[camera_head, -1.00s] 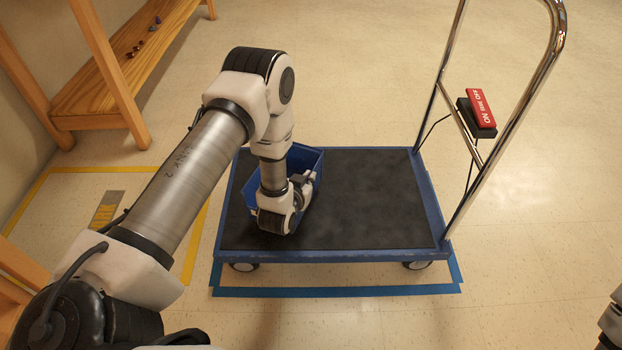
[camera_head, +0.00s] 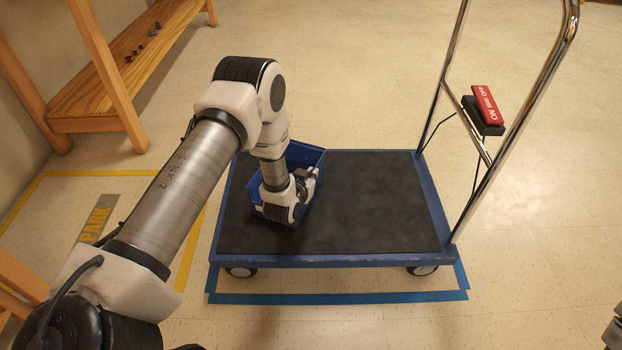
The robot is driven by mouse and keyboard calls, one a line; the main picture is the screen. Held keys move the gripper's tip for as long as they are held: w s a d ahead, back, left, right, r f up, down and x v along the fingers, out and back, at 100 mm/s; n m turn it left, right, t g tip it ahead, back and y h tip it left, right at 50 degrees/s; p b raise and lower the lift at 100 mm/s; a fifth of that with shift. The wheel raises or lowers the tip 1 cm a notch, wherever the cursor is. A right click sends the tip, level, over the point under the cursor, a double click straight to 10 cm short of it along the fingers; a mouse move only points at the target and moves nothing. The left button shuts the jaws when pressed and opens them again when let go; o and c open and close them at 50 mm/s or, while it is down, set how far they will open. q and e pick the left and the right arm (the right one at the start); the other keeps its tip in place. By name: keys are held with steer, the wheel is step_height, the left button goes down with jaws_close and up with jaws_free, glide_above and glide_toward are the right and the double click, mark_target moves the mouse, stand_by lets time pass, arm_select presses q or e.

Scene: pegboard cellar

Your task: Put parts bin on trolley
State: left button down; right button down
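The blue parts bin (camera_head: 309,156) is over the left part of the trolley's deck, largely hidden behind my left arm. I cannot tell whether it rests on the deck or hangs just above it. The trolley (camera_head: 380,205) has a black deck, a blue frame and a chrome handle at its right end. My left gripper (camera_head: 309,180) is at the bin, pointing down, mostly covered by its own wrist. Its fingers are too hidden to tell whether they are shut on the bin. My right gripper is out of view; only a bit of that arm shows at the lower right edge.
A red and black switch box (camera_head: 487,108) with cables is fixed to the handle. A wooden bench (camera_head: 120,75) with small items stands at the upper left. Yellow tape (camera_head: 100,173) marks a floor bay; blue tape (camera_head: 340,297) surrounds the trolley. The deck's middle and right are clear.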

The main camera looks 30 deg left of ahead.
arm_select(q)
steer(key=shift+f, duration=0.1)
steer(key=c, duration=1.3)
jaws_free()
steer(key=shift+s+r+p, duration=0.3)
steer(key=shift+r+p, duration=0.05)
steer(key=p+v, duration=0.5)
steer(key=v, duration=0.6)
steer(key=s+d+f+g+h, duration=0.1)
steer(key=s+d+f+g, duration=0.1)
steer(key=s, duration=0.7)
steer(key=s+d+f+g+h, duration=0.1)
steer(key=s+d+f+g, duration=0.2)
steer(key=s+g, duration=0.4)
steer(key=s+d+f+m+g, duration=0.1)
steer(key=s+d+f+g, duration=0.2)
steer(key=s, duration=0.9)
steer(key=shift+d+f+g+h, duration=0.25)
steer(key=shift+d+g+h, duration=0.15)
steer(key=shift+d+g, duration=0.35)
